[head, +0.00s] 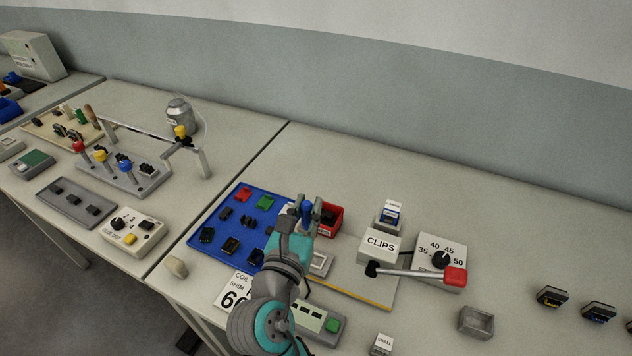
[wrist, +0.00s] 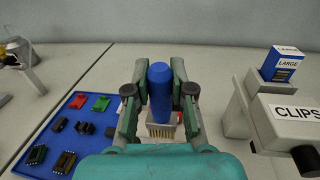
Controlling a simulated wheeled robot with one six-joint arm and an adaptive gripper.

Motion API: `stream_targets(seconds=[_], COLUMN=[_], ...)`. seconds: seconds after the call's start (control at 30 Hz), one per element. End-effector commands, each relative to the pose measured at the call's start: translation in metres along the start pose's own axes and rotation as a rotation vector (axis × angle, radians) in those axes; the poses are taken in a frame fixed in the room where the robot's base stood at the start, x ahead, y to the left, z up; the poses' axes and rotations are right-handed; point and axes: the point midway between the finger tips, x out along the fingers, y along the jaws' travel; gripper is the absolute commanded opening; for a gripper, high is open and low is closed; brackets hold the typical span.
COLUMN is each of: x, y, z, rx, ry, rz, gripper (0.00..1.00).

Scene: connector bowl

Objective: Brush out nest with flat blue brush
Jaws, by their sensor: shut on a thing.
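The blue brush shows in the wrist view (wrist: 160,92) and in the head view (head: 306,207). It has a blue handle, a pale ferrule and tan bristles pointing down. My gripper (wrist: 160,88) is shut on the handle, one finger on each side; it also shows in the head view (head: 306,212). A light grey block (head: 321,264) on the tan board, partly behind my arm, may be the nest. I cannot tell whether the bristles touch anything, nor see inside the nest.
A blue tray (head: 203,238) with several connectors lies to the left. A red bin (head: 331,218) stands near the brush. The CLIPS box (head: 380,244), a red-tipped lever (head: 455,276) and a dial box (head: 437,247) stand to the right. Bare table lies behind them.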

Motion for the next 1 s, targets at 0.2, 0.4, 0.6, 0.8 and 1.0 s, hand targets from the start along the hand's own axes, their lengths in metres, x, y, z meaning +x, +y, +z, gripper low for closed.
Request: stream_targets(seconds=[0.2, 0.4, 0.6, 0.8, 1.0], x=[-0.001, -0.001, -0.002, -0.002, -0.002], y=[0.001, 0.001, 0.001, 0.001, 0.001], z=[0.002, 0.001, -0.006, -0.022, -0.039], rx=[0.001, 0.0, -0.003, -0.003, -0.003], ry=[-0.001, 0.0, 0.003, 0.002, 0.002], rz=[0.002, 0.002, 0.004, 0.004, 0.004], gripper=[0.0, 0.0, 0.0, 0.0, 0.0])
